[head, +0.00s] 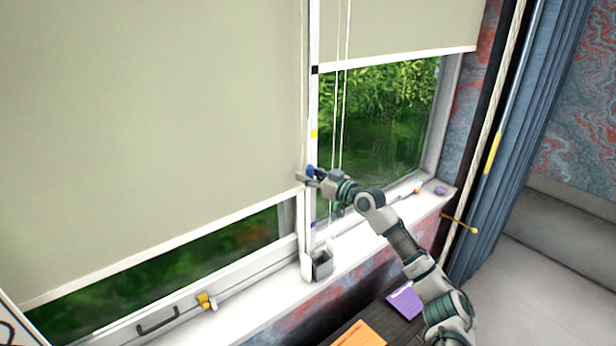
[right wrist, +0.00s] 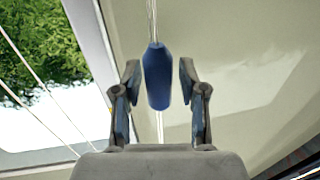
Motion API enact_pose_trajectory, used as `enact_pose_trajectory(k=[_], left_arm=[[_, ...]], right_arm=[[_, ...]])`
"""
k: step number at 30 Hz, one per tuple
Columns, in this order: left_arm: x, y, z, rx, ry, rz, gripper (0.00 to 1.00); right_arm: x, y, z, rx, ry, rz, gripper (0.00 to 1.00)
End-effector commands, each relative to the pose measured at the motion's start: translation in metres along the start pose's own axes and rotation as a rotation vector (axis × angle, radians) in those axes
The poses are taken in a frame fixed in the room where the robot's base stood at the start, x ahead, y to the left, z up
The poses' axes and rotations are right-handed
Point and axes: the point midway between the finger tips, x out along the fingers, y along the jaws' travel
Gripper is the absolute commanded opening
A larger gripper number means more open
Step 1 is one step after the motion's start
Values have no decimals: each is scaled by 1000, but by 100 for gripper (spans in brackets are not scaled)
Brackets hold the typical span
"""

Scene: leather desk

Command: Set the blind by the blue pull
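The blue pull (head: 310,170) hangs on a cord in front of the white post between two window panes. In the right wrist view the blue pull (right wrist: 158,78) hangs between the fingers of my right gripper (right wrist: 160,85), with a narrow gap on each side. My right gripper (head: 306,178) is open around it in the head view. The large left blind (head: 150,110) hangs low, with a strip of window below it. The right blind (head: 400,25) hangs higher. The post carries a black mark (head: 315,70), a yellow mark (head: 313,133) and a purple mark (head: 312,225). My left gripper is out of view.
Thin white cords (head: 341,110) hang just right of the post. A grey open box (head: 321,265) stands on the white sill (head: 270,299) below. A yellow latch (head: 206,301) and a dark handle (head: 158,321) sit at the left. A blue-grey curtain (head: 535,130) hangs at the right.

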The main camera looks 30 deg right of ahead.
Motion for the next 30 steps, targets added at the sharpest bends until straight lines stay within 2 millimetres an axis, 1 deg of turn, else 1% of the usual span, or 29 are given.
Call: enact_pose_trajectory(k=[3, 6, 9, 11, 14, 21, 23, 27, 30], left_arm=[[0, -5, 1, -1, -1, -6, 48], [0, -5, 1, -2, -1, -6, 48], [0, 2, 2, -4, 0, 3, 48], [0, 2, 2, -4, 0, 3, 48], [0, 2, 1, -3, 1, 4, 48], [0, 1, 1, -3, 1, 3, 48], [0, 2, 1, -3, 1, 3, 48], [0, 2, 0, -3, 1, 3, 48], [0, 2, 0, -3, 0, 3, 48]], right_arm=[[0, 0, 0, 0, -1, -1, 51], [0, 0, 1, 0, -1, -1, 51], [-1, -1, 1, 0, -2, -1, 51], [-4, 0, 1, -1, -2, 0, 51], [-16, 0, 2, -2, -4, 1, 51], [-64, -1, 4, -7, -10, 0, 51], [-73, 2, 5, -2, -8, 3, 51], [-92, 1, 5, -2, -10, -1, 51], [-100, 4, 7, 4, -8, 2, 51]])
